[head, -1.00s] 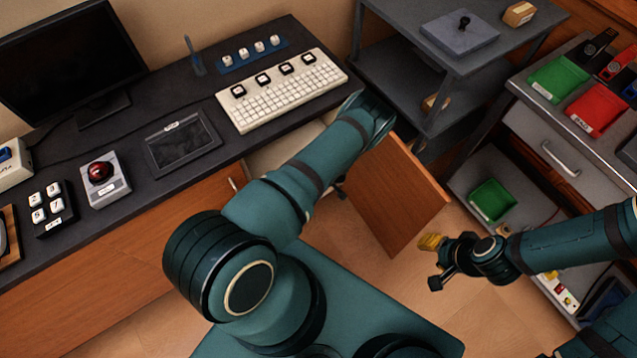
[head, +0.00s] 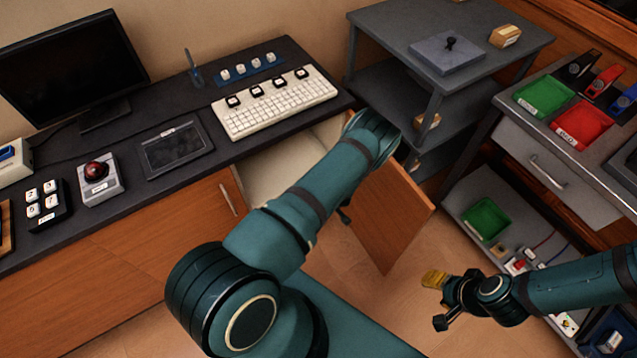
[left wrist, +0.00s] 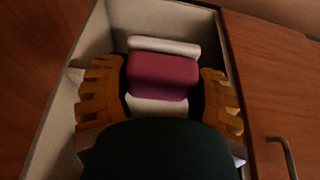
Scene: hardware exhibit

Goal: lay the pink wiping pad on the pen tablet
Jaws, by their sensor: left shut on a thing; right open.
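The pen tablet (head: 173,146) lies flat on the dark desk, between the red-button box and the keyboard; its top is bare. In the left wrist view the pink wiping pad (left wrist: 163,70) is between the orange fingers of my left gripper (left wrist: 162,88), inside a light-walled compartment. The gripper is shut on the pad. In the head view my left arm reaches to the open cabinet under the desk; pad and fingertips are hidden there. My right gripper (head: 440,297) is open and empty over the floor at the right.
An open wooden door (head: 388,220) stands beside my left arm. A grey shelf (head: 440,60) and workbench with a red tray (head: 570,122) stand right.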

